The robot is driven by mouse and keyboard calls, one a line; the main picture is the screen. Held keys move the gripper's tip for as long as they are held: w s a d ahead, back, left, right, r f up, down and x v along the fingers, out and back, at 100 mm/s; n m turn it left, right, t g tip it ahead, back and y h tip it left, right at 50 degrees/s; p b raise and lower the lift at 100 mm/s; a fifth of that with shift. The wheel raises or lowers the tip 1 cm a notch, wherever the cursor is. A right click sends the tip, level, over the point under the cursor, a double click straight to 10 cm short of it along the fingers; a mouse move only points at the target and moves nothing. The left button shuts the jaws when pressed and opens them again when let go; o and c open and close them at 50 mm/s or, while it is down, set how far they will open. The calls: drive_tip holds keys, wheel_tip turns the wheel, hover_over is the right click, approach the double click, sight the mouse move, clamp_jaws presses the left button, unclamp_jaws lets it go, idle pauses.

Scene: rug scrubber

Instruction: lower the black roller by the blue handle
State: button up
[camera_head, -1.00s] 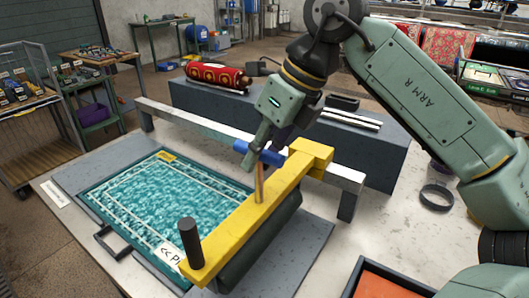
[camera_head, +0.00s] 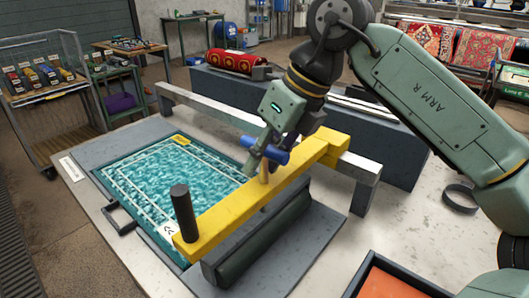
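The blue handle (camera_head: 275,156) is a short bar on top of an orange post (camera_head: 263,174) that rises from the yellow beam (camera_head: 222,222). My gripper (camera_head: 261,152) reaches down at the handle, with one finger crossing in front of the bar and the other partly hidden behind it. It appears shut on the bar. The black roller (camera_head: 258,240) lies under and along the front side of the beam, low over the grey board (camera_head: 318,238). Whether it touches the board is hard to tell.
A teal patterned rug (camera_head: 165,190) lies in a frame left of the beam. A black upright knob (camera_head: 184,212) stands at the beam's near end. A grey rail (camera_head: 240,133) runs behind. An orange-lined tray (camera_head: 395,283) sits at the lower right, with a dark ring (camera_head: 460,198) farther back.

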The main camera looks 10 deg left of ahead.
drive_tip(key=shift+o, duration=0.5)
drive_tip(key=shift+r, duration=0.2)
drive_tip(key=shift+w, duration=0.1)
drive_tip(key=shift+d+r, duration=0.15)
drive_tip(key=v, duration=1.1)
drive_tip(key=shift+r, duration=0.3)
drive_tip(key=shift+d, duration=0.1)
